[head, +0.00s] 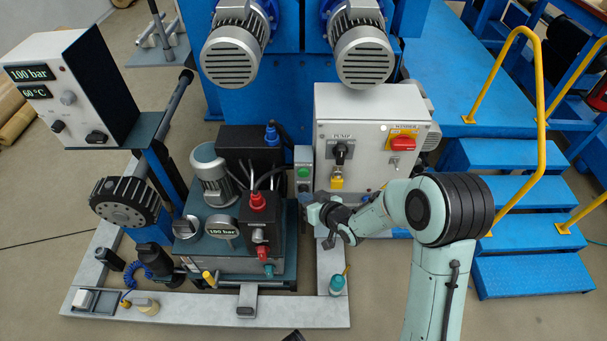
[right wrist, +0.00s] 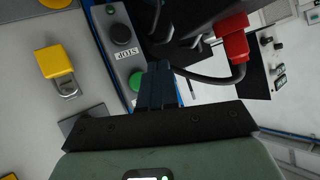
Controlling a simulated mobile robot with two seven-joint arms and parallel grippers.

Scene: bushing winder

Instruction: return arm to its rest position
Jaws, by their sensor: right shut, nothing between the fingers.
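My right arm (head: 445,210) reaches in from the lower right in the head view. Its gripper (head: 322,198) is beside the small push-button box (head: 303,178), in front of the grey control cabinet, and looks small and dark there. In the right wrist view the right gripper (right wrist: 158,88) is shut and empty. Its dark blue fingers lie in front of the button box, close to the green button (right wrist: 137,80) and below the STOP label (right wrist: 124,50). I cannot tell whether they touch it.
The grey cabinet (head: 345,110) with a red switch stands behind my right gripper. The hydraulic unit (head: 225,240) with a red-capped valve (head: 258,202) is to its left. Blue steps (head: 525,235) with yellow rails are at the right.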

